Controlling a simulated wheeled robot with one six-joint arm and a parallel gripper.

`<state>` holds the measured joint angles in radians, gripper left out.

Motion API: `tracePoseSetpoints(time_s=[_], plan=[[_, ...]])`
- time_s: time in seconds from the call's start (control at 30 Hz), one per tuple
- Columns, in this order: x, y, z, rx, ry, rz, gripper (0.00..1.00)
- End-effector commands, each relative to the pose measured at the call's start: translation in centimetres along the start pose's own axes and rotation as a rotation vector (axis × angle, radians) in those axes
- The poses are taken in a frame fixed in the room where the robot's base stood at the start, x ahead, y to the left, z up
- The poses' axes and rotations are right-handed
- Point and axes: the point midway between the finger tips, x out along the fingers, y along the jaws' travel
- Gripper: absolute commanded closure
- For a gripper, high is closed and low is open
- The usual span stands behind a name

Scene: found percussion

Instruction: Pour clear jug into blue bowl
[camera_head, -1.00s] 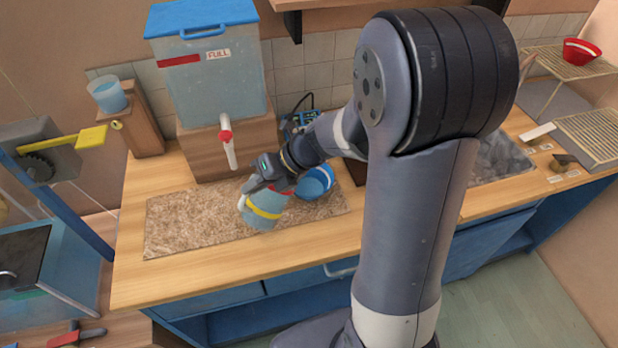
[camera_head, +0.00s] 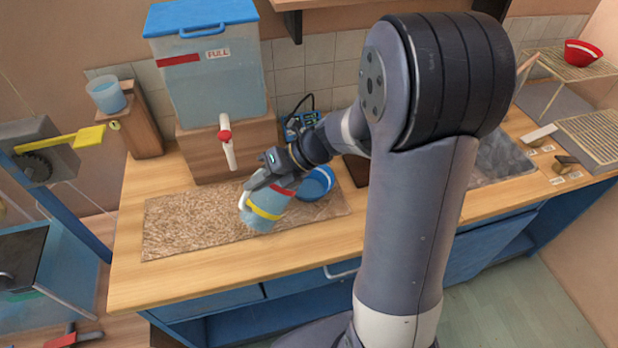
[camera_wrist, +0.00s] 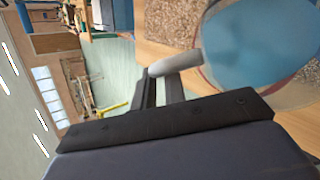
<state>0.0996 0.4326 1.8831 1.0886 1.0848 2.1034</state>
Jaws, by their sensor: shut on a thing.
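The clear jug (camera_head: 264,208) has a white handle, a yellow band and a red band, and holds bluish liquid. It is over the brown mat, left of the bowl, and looks slightly tilted. My gripper (camera_head: 262,181) is shut on its handle. In the wrist view the handle (camera_wrist: 175,64) lies between the fingers (camera_wrist: 160,88), and the jug's round mouth with blue liquid (camera_wrist: 258,45) fills the upper right. The blue bowl (camera_head: 318,182), with a white stripe, stands just right of the jug, partly hidden by my arm. I cannot tell whether the jug touches the mat.
A brown mat (camera_head: 180,225) lies on the wooden counter. A large water tank (camera_head: 215,85) with a red-handled tap (camera_head: 226,137) stands behind it. A clear cup (camera_head: 106,95) sits on a wooden block at left. A red bowl (camera_head: 582,53) is on a rack at right.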

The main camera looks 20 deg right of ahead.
Motion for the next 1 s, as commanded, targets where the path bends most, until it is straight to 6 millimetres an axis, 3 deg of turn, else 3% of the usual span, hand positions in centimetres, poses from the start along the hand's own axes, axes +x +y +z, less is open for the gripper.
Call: tracePoseSetpoints(time_s=[1.0], plan=[[-0.58, -0.57, 0.44, 0.054, 0.0, 0.095, 1.0]])
